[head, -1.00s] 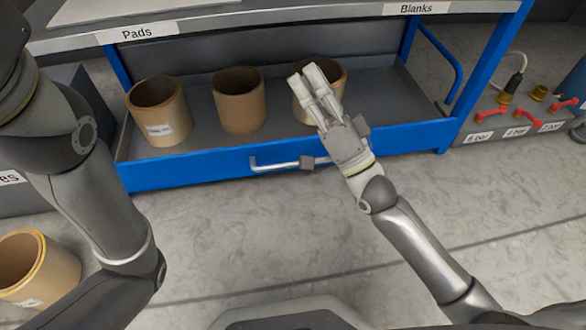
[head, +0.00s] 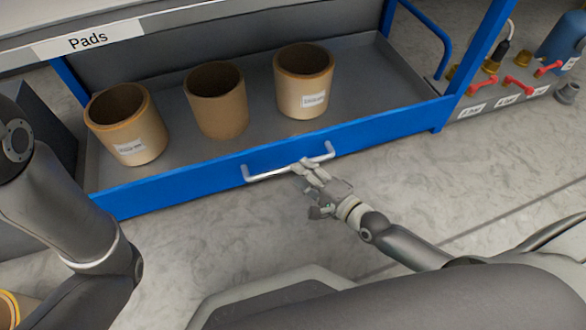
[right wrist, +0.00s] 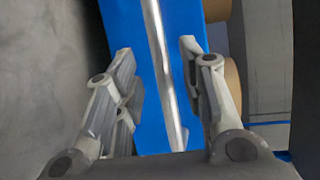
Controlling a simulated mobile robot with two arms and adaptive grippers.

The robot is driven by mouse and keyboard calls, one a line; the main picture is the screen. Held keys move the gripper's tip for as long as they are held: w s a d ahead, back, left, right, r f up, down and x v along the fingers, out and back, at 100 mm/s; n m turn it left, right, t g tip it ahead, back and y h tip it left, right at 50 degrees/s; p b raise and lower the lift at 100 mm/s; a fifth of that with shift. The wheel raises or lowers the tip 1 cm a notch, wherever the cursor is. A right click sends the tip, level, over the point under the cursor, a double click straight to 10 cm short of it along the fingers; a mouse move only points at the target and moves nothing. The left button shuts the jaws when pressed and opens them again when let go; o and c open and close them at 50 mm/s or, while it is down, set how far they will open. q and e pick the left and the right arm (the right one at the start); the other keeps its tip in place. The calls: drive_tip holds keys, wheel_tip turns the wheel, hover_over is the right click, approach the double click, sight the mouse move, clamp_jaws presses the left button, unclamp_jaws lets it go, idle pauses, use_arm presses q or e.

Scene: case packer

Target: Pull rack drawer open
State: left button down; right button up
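The rack drawer is a grey tray with a blue front (head: 400,128). A silver bar handle (head: 262,176) is fixed to that front; it also shows in the right wrist view (right wrist: 164,75). My right gripper (head: 306,168) is at the handle, right of its middle. In the right wrist view its fingers (right wrist: 156,48) are spread on either side of the bar, with gaps, so it is open and not closed on the handle. My left arm shows at the left, but its gripper is out of view.
Three brown cardboard tubes, left (head: 128,128), middle (head: 216,105) and right (head: 303,85), stand in the drawer. A shelf labelled Pads (head: 90,42) is above. Red-handled valves (head: 518,86) stand at the right. The floor before the drawer is clear.

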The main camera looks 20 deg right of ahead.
drive_tip(key=shift+b+x, duration=0.75)
drive_tip(key=shift+x, duration=1.4)
clamp_jaws()
